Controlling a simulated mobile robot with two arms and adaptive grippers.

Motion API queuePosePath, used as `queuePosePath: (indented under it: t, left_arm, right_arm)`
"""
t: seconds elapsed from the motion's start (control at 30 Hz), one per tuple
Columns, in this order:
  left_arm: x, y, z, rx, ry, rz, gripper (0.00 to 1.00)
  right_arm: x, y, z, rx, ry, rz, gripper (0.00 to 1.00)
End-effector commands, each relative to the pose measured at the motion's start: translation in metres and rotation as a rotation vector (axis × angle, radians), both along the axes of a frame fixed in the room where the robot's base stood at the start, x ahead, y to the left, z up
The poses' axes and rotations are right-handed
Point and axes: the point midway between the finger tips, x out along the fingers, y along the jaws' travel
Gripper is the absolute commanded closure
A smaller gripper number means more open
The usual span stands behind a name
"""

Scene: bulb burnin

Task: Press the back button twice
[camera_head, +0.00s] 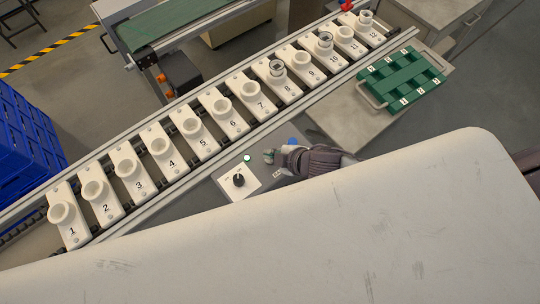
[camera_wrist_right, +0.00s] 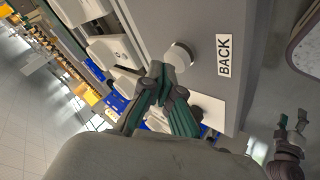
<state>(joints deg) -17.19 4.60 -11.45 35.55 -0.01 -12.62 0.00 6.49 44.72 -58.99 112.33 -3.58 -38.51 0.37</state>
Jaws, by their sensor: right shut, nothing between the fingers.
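The back button is a round silver-white cap (camera_wrist_right: 180,55) on the grey panel, beside a white label reading BACK (camera_wrist_right: 223,55) in the right wrist view. In the head view my right gripper hides the button, and the label is partly covered. My right gripper (camera_head: 269,156) is shut and empty, low over the panel. In the wrist view its joined fingertips (camera_wrist_right: 157,69) are right beside the cap; I cannot tell whether they touch. My left gripper (camera_wrist_right: 292,120) appears small at the lower right of the wrist view, its tips apart.
A green tray (camera_head: 402,77) stands at the right.

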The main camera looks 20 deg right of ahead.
Motion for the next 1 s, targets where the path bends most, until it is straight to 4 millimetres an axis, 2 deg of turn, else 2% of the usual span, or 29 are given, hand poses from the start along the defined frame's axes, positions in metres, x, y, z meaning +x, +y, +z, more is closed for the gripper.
queuePosePath:
  t: [1.0]
  left_arm:
    - [-0.0001,-0.0001,-0.0038,0.0,0.0,0.0,0.4]
  right_arm:
    - [0.0005,0.0001,-0.0081,0.001,-0.001,0.0,1.0]
